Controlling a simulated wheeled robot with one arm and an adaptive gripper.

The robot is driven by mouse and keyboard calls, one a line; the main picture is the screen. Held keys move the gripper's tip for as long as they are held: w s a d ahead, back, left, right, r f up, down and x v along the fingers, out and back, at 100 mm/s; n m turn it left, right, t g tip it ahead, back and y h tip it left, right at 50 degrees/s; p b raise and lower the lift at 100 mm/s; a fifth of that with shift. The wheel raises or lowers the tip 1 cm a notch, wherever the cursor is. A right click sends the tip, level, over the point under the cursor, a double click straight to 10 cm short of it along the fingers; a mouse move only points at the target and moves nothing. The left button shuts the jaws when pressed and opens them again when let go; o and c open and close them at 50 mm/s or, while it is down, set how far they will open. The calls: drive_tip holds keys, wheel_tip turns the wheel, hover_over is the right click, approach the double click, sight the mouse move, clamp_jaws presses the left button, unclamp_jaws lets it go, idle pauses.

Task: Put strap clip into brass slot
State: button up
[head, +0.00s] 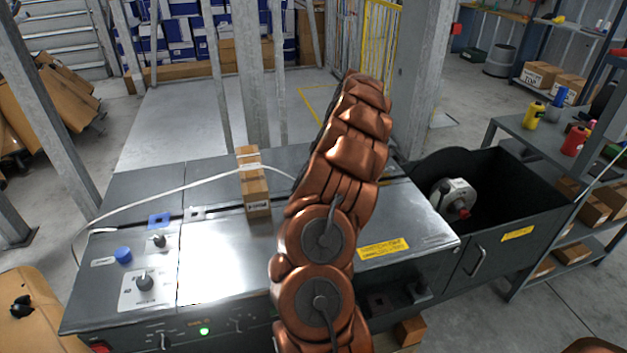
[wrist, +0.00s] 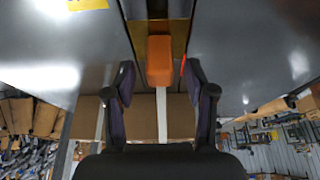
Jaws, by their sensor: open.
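In the wrist view, an orange block (wrist: 159,60), which looks like the strap clip, lies in line with a brass-coloured recess (wrist: 158,27) in the grey machine top. Brass shows above it and at its sides; I cannot tell how deep it sits. My gripper (wrist: 159,72) is open, with one dark finger on each side of the orange block. A gap shows between the fingers and the block. In the head view my arm hides the gripper, the clip and the slot.
A cardboard box (head: 254,190) stands on the strapping machine (head: 225,260), with a white strap (head: 150,198) looping left from it. A black bin (head: 510,190) with a strap reel (head: 453,198) adjoins at right. Shelves (head: 540,140) stand further right. Open floor lies behind.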

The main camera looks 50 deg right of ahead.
drive_tip(key=shift+r, duration=0.1)
drive_tip(key=v, duration=1.2)
idle(0.6)
